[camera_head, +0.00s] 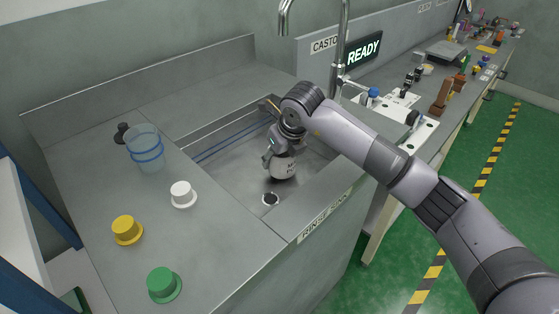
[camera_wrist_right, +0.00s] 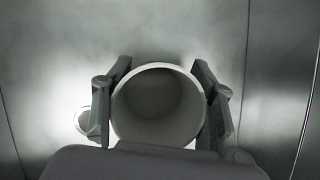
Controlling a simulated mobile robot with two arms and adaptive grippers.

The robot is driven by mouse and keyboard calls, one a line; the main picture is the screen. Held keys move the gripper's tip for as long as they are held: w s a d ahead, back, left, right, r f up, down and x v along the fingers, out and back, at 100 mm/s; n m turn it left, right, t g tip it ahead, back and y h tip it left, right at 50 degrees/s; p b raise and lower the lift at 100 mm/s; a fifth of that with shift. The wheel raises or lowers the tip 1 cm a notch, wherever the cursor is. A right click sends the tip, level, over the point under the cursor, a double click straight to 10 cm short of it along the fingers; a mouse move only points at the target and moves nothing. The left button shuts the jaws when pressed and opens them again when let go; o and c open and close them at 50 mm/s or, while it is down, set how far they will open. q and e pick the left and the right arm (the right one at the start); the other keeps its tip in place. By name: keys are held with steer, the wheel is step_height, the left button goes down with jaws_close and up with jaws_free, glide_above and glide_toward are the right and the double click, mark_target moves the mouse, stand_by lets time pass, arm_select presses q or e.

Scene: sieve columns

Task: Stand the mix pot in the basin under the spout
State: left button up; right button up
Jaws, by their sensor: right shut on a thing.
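The mix pot (camera_head: 284,169), a pale grey cup with dark lettering, is upright inside the basin (camera_head: 232,169). My right gripper (camera_head: 282,154) reaches down into the basin and is shut on the pot. In the right wrist view the fingers press on both sides of the pot (camera_wrist_right: 158,68), whose open mouth looks empty. I cannot tell whether its bottom touches the basin floor. The spout (camera_head: 283,22) curves down from a tall tap at the top of the head view. My left gripper is not in view.
On the left counter are a clear blue-banded beaker (camera_head: 147,150) and white (camera_head: 182,194), yellow (camera_head: 126,229) and green (camera_head: 163,284) caps. A lit READY sign (camera_head: 364,49) stands behind the tap.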

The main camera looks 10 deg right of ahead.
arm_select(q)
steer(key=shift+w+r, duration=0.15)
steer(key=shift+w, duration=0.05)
arm_select(e)
steer(key=shift+f, duration=0.65)
steer(key=shift+f, duration=0.1)
steer(key=o, duration=1)
steer(key=shift+o, duration=1.3)
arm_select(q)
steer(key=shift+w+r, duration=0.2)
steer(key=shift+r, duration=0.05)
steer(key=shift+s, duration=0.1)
